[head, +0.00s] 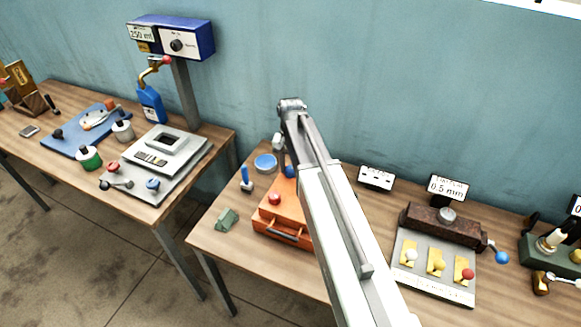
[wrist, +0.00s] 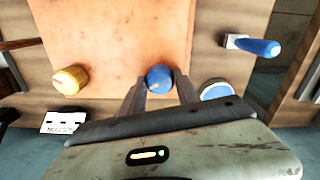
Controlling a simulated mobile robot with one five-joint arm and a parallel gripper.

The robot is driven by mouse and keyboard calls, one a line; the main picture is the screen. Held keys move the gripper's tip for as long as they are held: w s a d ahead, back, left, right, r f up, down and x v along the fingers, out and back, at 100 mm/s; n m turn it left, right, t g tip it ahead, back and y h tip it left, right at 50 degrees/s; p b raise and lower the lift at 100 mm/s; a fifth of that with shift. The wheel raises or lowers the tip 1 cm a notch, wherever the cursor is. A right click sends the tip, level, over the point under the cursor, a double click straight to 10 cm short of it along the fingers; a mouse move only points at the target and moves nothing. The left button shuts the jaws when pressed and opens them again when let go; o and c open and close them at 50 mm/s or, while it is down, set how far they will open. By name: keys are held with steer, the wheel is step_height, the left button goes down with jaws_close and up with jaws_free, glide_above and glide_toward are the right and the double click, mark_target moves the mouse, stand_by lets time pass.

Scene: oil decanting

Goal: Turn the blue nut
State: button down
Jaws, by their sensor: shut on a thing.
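The blue nut (wrist: 160,78) is a round blue knob at the edge of the orange box (wrist: 120,35), seen from above in the wrist view. My gripper (wrist: 161,86) has one finger on each side of it and is shut on it. In the head view the orange box (head: 268,226) stands on the right-hand table, partly behind my arm. The blue nut (head: 290,171) shows there only as a small patch beside my gripper (head: 283,168).
A yellow knob (wrist: 70,78) and a red knob (head: 274,198) are on the orange box. A blue-topped disc (head: 265,163), a blue-handled tool (head: 246,178) and a green block (head: 227,219) stand to its left. A fixture with several yellow pieces (head: 436,262) is right of my arm.

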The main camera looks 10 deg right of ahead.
mark_target(291, 168)
steer(key=m, duration=0.5)
steer(key=shift+m, duration=0.3)
steer(key=m, duration=0.5)
stand_by(0.4)
steer(key=c, duration=0.9)
jaws_free()
step_height(291, 168, up, 8)
steer(key=p, duration=0.8)
steer(key=shift+f, duration=0.1)
